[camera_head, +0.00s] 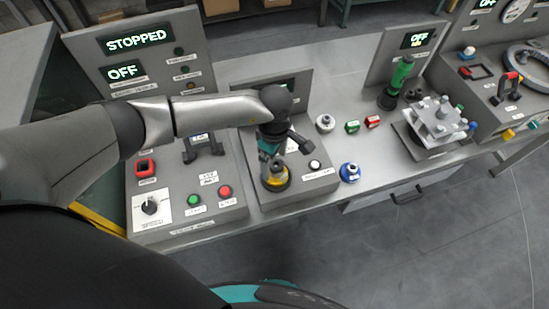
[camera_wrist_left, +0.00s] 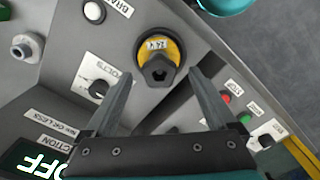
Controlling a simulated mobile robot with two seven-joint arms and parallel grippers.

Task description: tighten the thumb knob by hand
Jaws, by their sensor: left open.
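A round yellow-ringed part with a dark, faceted knob-like top (camera_wrist_left: 158,70) and a small label sits on the grey panel in the left wrist view. In the head view its yellow ring (camera_head: 277,184) shows at the front of the middle console, below my left gripper (camera_head: 272,172). In the left wrist view my left gripper (camera_wrist_left: 163,78) is open. Its two fingers lie to either side of the dark top, with a visible gap on each side, and hold nothing. I cannot tell the height gap. My right gripper is not in view.
The left console (camera_head: 185,213) has a dial, buttons and a red-framed switch. A white button (camera_head: 315,164) and a blue round part (camera_head: 350,172) are right of the yellow ring. A metal fixture (camera_head: 437,120) stands farther right. The bench front between them is mostly free.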

